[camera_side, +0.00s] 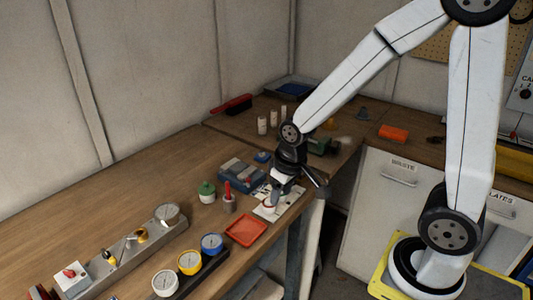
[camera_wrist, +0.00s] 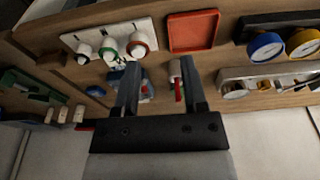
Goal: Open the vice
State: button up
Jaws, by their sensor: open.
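What looks like the vice is a dark green metal body (camera_side: 319,144) in the side view, on the bench behind my gripper and partly covered by my arm. A green shape that looks like the same vice (camera_wrist: 36,84) shows at the far left of the wrist view. Its handle and jaw gap are too small to make out. My gripper (camera_side: 274,196) is open and points down over the bench, above a white panel and apart from the vice. In the wrist view my gripper (camera_wrist: 160,72) has its two fingers spread, with nothing held between them.
The white panel (camera_wrist: 90,35) carries several ringed knobs. A red tray (camera_side: 246,230), a blue case (camera_side: 240,174) and a green-topped jar (camera_side: 207,192) stand near my gripper. Gauges (camera_side: 189,262) stand at the front left. An orange block (camera_side: 393,133) lies right of the vice.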

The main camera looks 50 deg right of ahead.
jog(key=r+m+g, duration=0.1)
jog(key=g, duration=0.1)
send_over(248, 178)
jog(key=shift+w+d+r, duration=0.1)
jog(key=shift+f, duration=3.9)
jog(key=shift+c, duration=0.2)
grip_shut()
